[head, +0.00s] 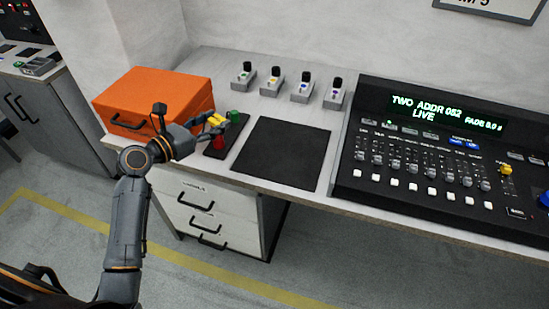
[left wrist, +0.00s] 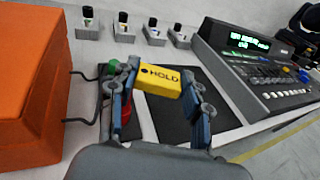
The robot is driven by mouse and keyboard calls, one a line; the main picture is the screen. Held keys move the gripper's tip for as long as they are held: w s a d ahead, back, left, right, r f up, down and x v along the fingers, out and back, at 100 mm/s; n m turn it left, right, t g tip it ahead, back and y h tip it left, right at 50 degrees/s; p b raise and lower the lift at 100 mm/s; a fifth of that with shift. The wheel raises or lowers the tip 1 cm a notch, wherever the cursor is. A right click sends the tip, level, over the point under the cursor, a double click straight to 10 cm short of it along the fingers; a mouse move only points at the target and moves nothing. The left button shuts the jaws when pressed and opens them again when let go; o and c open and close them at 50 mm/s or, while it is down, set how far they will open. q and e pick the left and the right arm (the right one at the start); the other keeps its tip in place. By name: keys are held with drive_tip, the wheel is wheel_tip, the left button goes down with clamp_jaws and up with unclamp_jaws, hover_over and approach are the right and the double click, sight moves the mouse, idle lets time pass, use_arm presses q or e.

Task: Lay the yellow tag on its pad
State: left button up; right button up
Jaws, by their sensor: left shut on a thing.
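My left gripper (head: 207,124) is shut on the yellow tag (head: 216,119), a block-like piece. In the left wrist view the tag (left wrist: 160,80) shows the word HOLD and sits between the two fingers of the gripper (left wrist: 158,90). The tag is over or near a narrow dark pad (head: 232,135), left of a large black mat (head: 283,152). A green piece (head: 234,115) and a red piece (head: 219,141) are on the narrow pad. Whether the tag touches anything below it is hard to tell. My right gripper does not show clearly.
An orange case (head: 150,95) stands at the left of the desk, close to my left gripper. Several small grey boxes with black knobs (head: 301,88) line the back. A lighting console (head: 440,150) fills the right. The large mat is bare.

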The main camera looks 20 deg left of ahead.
sight(264, 164)
use_arm(q)
drive_tip(key=d+f, duration=0.2)
drive_tip(key=d, duration=0.1)
drive_tip(key=w+d+f, duration=0.1)
drive_tip(key=d+f, duration=0.1)
drive_tip(key=d, duration=0.2)
drive_tip(key=d+f, duration=0.2)
drive_tip(key=d, duration=0.1)
drive_tip(key=shift+w+d+f, duration=0.25)
drive_tip(key=shift+d+f+b, duration=0.3)
drive_tip(key=shift+d+f, duration=0.05)
drive_tip(key=shift+f, duration=0.1)
drive_tip(key=f, duration=0.1)
drive_tip(key=d+f+b, duration=0.1)
drive_tip(key=f, duration=0.2)
drive_tip(key=shift+w+d+f+b, duration=0.15)
drive_tip(key=shift+d+f+b, duration=0.15)
drive_tip(key=shift+b, duration=0.05)
drive_tip(key=shift+f, duration=0.25)
drive_tip(key=o, duration=0.9)
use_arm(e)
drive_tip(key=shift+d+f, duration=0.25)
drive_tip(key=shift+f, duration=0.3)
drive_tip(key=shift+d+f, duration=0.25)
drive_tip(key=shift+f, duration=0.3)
